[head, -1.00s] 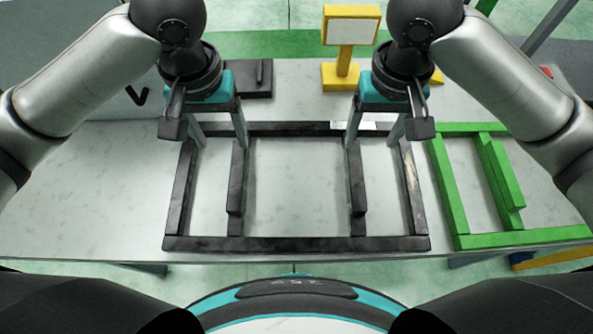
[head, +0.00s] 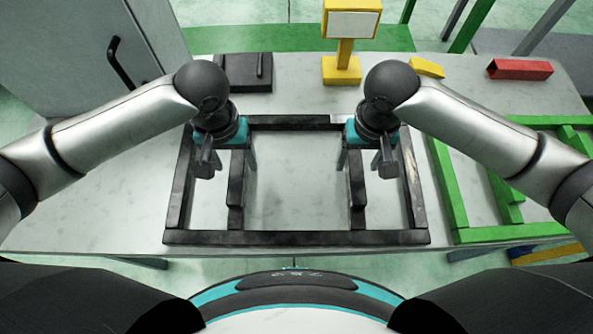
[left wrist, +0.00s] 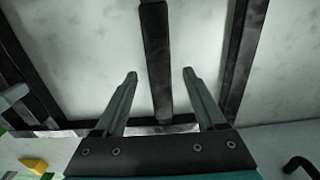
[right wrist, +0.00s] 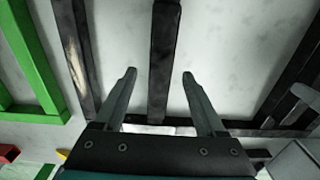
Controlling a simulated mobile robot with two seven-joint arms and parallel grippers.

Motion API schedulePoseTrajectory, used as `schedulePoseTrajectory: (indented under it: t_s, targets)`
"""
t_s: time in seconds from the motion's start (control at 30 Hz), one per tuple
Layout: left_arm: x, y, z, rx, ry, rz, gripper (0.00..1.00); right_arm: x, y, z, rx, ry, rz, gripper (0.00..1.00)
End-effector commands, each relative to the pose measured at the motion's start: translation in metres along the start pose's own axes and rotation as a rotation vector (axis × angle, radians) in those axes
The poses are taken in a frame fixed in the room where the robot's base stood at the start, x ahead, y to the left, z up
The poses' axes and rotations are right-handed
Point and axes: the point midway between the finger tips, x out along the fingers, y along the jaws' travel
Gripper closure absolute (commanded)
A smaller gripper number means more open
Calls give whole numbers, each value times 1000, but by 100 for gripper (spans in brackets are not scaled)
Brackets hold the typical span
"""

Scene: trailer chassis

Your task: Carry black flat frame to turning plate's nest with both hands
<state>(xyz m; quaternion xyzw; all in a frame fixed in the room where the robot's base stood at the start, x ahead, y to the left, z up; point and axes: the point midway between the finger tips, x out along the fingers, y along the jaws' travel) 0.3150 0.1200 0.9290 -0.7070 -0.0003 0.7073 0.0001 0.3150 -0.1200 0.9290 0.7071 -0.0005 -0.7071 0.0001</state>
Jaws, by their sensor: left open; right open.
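The black flat frame (head: 296,238) lies flat on the pale table, with two inner bars running front to back. My left gripper (head: 240,168) is open over the frame's left inner bar (head: 236,190). In the left wrist view its fingers (left wrist: 160,80) stand on either side of that bar, apart from it. My right gripper (head: 354,168) is open over the right inner bar (head: 357,190). In the right wrist view its fingers (right wrist: 160,78) also stand on either side of the bar. Whether the fingertips reach bar height is unclear. I cannot identify the turning plate's nest.
A green frame (head: 450,190) lies right of the black frame. A yellow stand (head: 342,68), a black flat block (head: 246,72), a yellow block (head: 427,68) and a red block (head: 519,69) are at the back. A grey cabinet (head: 80,60) stands back left.

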Motion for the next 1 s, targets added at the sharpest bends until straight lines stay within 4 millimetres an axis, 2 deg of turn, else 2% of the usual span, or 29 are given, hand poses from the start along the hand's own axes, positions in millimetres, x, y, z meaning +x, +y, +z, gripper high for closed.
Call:
schedulePoseTrajectory:
  t_s: [0.1,0.3,0.67,1.0]
  targets:
    - [19,0,1,-1,-2,-1,28,18,0,0,0,-2,0,28]
    - [35,0,0,0,0,0,28,35,-1,0,0,0,-1,28]
    - [38,0,0,1,1,1,29,38,0,0,-1,0,-1,29]
    - [37,0,0,0,1,1,67,37,0,0,-1,0,-1,67]
